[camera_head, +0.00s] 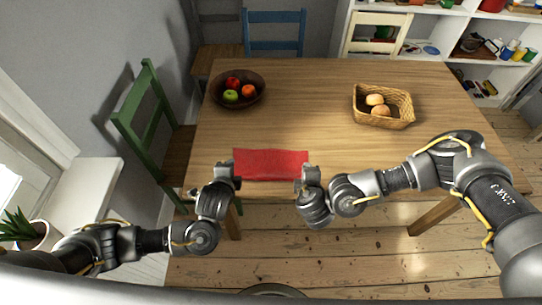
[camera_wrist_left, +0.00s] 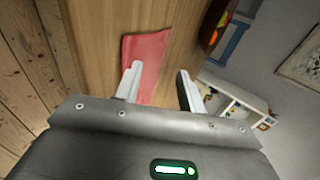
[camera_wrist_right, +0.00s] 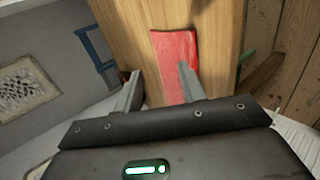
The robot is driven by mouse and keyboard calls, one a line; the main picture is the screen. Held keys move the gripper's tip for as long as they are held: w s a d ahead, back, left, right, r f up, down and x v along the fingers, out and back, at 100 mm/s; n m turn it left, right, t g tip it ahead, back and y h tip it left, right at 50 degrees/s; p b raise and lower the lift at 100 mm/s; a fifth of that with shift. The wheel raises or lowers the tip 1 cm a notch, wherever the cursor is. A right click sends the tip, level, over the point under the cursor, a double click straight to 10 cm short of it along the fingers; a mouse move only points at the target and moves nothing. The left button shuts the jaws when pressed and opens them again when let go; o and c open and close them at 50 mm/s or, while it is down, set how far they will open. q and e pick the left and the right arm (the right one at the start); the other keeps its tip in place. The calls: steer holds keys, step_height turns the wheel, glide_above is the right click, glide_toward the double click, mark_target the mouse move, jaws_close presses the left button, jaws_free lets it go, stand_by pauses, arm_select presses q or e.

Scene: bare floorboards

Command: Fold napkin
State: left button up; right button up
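A red napkin (camera_head: 270,164) lies as a wide, short rectangle near the front edge of the wooden table. My left gripper (camera_head: 229,171) is at its left end, and my right gripper (camera_head: 307,176) is at its front right corner. In the left wrist view, my left gripper (camera_wrist_left: 158,82) has its fingers apart, with the napkin (camera_wrist_left: 148,58) behind one finger. In the right wrist view, my right gripper (camera_wrist_right: 160,83) is also open, with one finger in front of the napkin (camera_wrist_right: 174,62). I cannot tell whether the fingers touch the cloth. Neither gripper visibly holds it.
A dark bowl of fruit (camera_head: 259,99) stands at the table's back left. A wicker basket (camera_head: 398,121) with bread rolls is at the right. The middle of the table (camera_head: 308,105) is clear. Green (camera_head: 148,125) and blue (camera_head: 273,45) chairs stand around it.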

arm_select(q)
steer(key=s+r, duration=0.1)
steer(key=r, duration=0.1)
steer(key=s+r, duration=0.2)
arm_select(e)
steer(key=s+r, duration=0.1)
steer(key=r, duration=0.1)
steer(key=s+r, duration=0.2)
